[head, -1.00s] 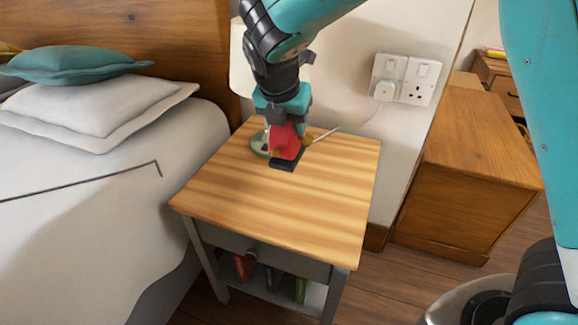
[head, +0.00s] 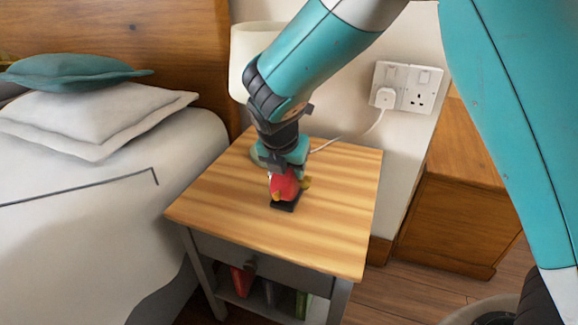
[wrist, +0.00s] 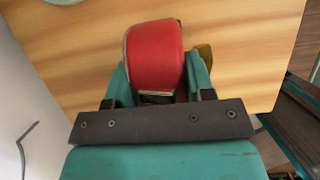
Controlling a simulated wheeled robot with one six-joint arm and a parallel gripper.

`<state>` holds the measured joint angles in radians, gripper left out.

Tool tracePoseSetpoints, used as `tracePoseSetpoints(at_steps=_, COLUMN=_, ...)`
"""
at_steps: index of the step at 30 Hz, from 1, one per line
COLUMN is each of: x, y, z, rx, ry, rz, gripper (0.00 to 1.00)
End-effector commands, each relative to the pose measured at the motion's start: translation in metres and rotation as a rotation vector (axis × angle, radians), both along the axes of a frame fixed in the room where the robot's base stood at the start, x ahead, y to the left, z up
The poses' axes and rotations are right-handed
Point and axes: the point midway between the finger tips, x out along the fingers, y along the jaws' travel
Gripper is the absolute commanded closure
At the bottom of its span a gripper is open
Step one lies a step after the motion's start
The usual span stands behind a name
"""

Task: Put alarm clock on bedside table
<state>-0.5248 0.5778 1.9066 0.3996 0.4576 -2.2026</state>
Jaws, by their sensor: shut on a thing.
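The red alarm clock (head: 284,186) is between the fingers of my gripper (head: 287,178), over the middle of the bedside table's wooden top (head: 225,205). In the wrist view the red clock (wrist: 156,55) sits between the two teal fingers, with the striped wood top (wrist: 80,60) behind it. My gripper (wrist: 158,85) is shut on it. A yellowish part shows at the clock's side. A dark flat piece (head: 284,206) shows just below the clock in the head view. I cannot tell whether the clock touches the top.
A white lamp (head: 250,60) stands at the back of the table, partly hidden by my arm. Its cord runs to the wall socket (head: 405,87). The bed (head: 70,210) is close on the left. The front of the tabletop is clear.

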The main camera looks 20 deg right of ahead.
Motion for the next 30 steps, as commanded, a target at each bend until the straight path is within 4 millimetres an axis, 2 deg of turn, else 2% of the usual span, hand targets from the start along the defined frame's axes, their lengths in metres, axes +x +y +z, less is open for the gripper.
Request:
tracePoseSetpoints(at_steps=2, x=0.000, y=0.000, z=-0.001, rx=0.000, ry=-0.001, rz=-0.001, gripper=1.00)
tracePoseSetpoints(at_steps=3, x=0.000, y=0.000, z=-0.002, rx=-0.001, ry=0.001, rz=0.000, gripper=0.42)
tracePoseSetpoints(at_steps=5, x=0.000, y=0.000, z=-0.002, rx=0.000, ry=0.000, rz=0.000, gripper=0.28)
tracePoseSetpoints(at_steps=6, x=0.000, y=0.000, z=-0.002, rx=0.000, ry=0.000, rz=0.000, gripper=0.26)
tracePoseSetpoints(at_steps=14, x=0.000, y=0.000, z=-0.001, rx=0.001, ry=-0.001, rz=0.000, gripper=0.26)
tracePoseSetpoints(at_steps=17, x=-0.002, y=0.002, z=0.008, rx=0.001, ry=-0.002, rz=0.002, gripper=0.26)
tracePoseSetpoints(at_steps=30, x=-0.029, y=0.022, z=0.092, rx=0.001, ry=-0.002, rz=0.002, gripper=0.26)
